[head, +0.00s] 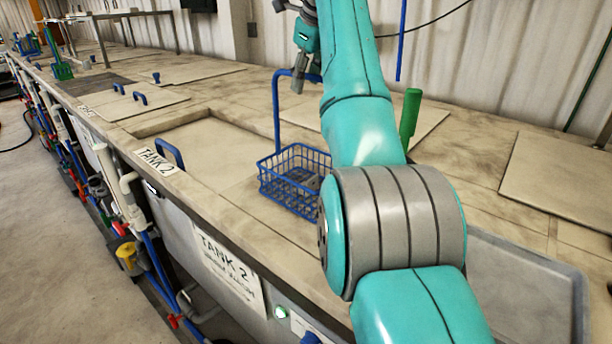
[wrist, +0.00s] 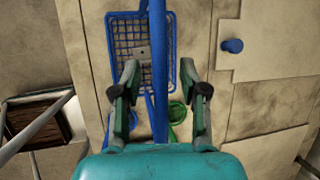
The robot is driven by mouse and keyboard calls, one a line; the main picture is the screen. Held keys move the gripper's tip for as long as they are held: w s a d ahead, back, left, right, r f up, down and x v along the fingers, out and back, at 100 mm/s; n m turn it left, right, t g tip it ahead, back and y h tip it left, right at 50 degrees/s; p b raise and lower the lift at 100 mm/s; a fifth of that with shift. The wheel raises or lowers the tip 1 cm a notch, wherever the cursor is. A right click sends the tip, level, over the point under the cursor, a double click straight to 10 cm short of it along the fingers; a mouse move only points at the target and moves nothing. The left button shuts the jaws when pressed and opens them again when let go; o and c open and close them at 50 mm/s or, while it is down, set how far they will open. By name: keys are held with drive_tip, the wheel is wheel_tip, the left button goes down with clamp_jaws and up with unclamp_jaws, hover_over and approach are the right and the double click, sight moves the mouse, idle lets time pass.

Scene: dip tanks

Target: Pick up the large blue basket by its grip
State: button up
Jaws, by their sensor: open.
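The large blue basket (head: 290,187) is a wire basket on the tank top, left of my arm, with a grey piece inside. Its tall blue handle (head: 276,115) rises and bends over at the top towards my gripper (head: 298,86). In the wrist view the basket (wrist: 120,30) lies below, and the blue grip (wrist: 160,60) runs between the two fingers of my gripper (wrist: 160,78). The fingers are open, with a gap on each side of the grip. In the head view my arm hides part of the basket's right side.
A green handle (head: 410,112) stands right behind my arm. Tank 2's opening (head: 205,135) has a blue lid handle (head: 170,152) at its left. A grey tray (head: 530,290) is at lower right. A blue knob (wrist: 232,46) shows in the wrist view. Green baskets (head: 62,71) stand far left.

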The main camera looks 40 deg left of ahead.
drive_tip(key=shift+f, duration=0.2)
idle(0.4)
clamp_jaws()
